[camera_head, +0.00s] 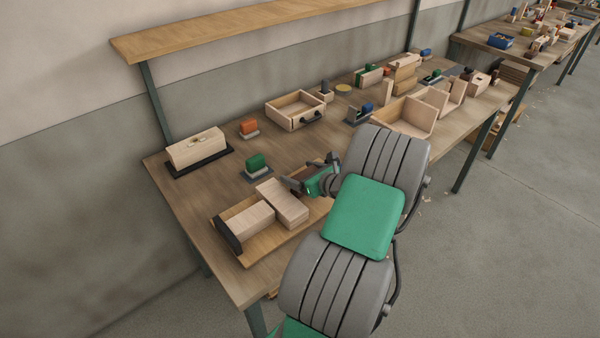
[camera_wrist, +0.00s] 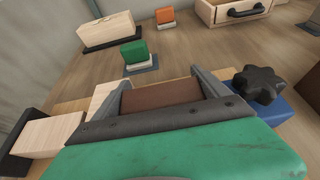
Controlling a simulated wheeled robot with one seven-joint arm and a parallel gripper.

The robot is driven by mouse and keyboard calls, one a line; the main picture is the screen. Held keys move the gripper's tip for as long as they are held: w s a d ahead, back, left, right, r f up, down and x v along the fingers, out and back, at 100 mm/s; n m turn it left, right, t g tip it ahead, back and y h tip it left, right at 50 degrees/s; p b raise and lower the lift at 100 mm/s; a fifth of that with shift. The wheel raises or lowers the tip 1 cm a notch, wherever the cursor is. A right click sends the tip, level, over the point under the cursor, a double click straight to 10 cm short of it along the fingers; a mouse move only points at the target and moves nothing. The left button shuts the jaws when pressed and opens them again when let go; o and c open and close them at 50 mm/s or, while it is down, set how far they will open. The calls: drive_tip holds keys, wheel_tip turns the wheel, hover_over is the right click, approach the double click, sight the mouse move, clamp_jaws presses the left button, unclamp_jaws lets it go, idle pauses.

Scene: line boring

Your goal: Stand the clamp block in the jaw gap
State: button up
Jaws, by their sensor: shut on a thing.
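My gripper (camera_wrist: 160,86) is shut on a brown block, which I take for the clamp block (camera_wrist: 160,96). The block spans the space between the two fingers; its underside is hidden. In the head view my gripper (camera_head: 298,184) is at the right of a low wooden fixture (camera_head: 262,246) with a dark end piece (camera_head: 228,234). Two pale wooden blocks, one at left (camera_head: 250,217) and one at right (camera_head: 284,203), sit on it. They also show at left in the wrist view (camera_wrist: 48,135). I cannot tell which space is the jaw gap.
A black star knob (camera_wrist: 258,83) on a blue part is close right of my gripper. Beyond stand a green block (camera_head: 256,163), an orange block (camera_head: 249,127), a pale block on a dark base (camera_head: 196,149) and a drawer (camera_head: 295,109). Bare tabletop (camera_head: 200,205) lies left of the fixture.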

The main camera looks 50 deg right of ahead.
drive_tip(key=shift+f, duration=0.6)
